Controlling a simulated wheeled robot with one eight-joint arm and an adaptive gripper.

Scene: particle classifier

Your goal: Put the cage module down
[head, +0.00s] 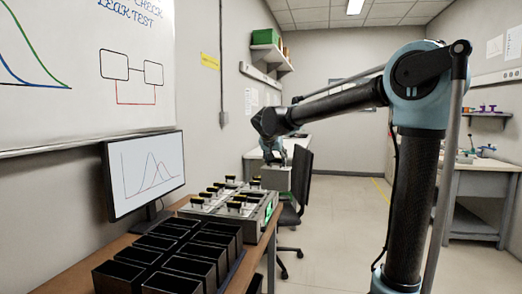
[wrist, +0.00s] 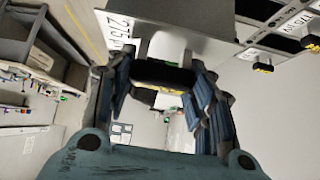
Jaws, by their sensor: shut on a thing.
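The cage module (head: 277,179) is a grey box hanging below my gripper (head: 272,153) in the head view, at the far right end of the particle classifier. In the wrist view, my gripper (wrist: 165,88) has its blue-padded fingers closed around the module's dark handle. The module's grey body (wrist: 205,18) with a printed label fills the top of that view. The classifier (head: 262,214) has a grey case, a green-lit panel and several modules with black-and-yellow handles on top. The module's underside is hidden, and I cannot tell whether it touches anything.
Several open black bins (head: 188,268) stand on the brown bench in front of the classifier. A monitor (head: 146,172) stands at the left. A black chair (head: 297,195) is behind the module. Other module handles (wrist: 263,67) show at the wrist view's upper right.

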